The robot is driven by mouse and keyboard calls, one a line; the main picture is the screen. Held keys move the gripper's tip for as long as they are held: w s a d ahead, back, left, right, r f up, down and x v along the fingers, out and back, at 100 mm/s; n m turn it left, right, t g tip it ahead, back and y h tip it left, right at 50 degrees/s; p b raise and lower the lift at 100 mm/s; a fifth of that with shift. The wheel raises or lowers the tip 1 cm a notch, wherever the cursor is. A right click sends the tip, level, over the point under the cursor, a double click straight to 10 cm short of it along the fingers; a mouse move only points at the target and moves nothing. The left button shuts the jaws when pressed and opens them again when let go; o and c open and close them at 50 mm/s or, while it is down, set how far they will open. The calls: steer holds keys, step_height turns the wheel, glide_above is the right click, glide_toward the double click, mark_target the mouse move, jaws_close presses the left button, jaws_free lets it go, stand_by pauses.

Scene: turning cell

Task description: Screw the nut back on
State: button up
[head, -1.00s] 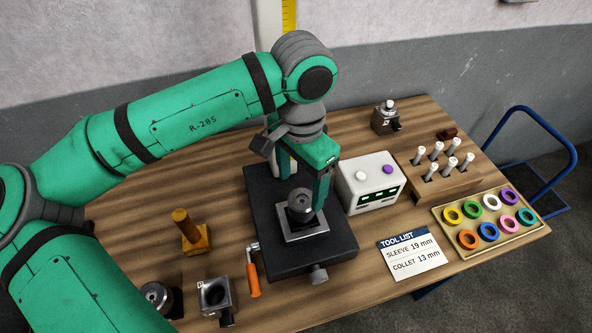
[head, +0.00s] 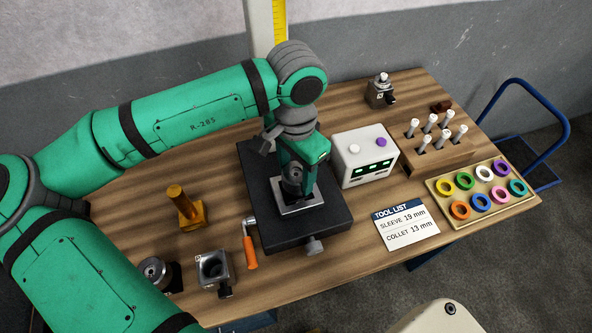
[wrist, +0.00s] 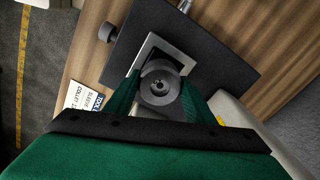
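The nut (wrist: 160,84) is a round dark grey piece with a hole in its middle, seen end-on in the wrist view. It sits over the bright square plate on the black fixture (head: 322,232). My gripper (wrist: 160,90) points down over it, one green finger on each side, and no clear gap shows between fingers and nut. In the head view my gripper (head: 296,178) is low over the plate and partly hides the nut. The thread under the nut is hidden.
A brass post (head: 186,208) and a grey square block (head: 214,272) stand left. A tray of coloured rings (head: 482,190) lies right.

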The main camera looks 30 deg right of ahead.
steer(key=m, duration=0.3)
steer(key=shift+m, duration=0.3)
steer(key=m, duration=0.5)
steer(key=shift+m, duration=0.3)
steer(key=m, duration=0.8)
steer(key=shift+m, duration=0.6)
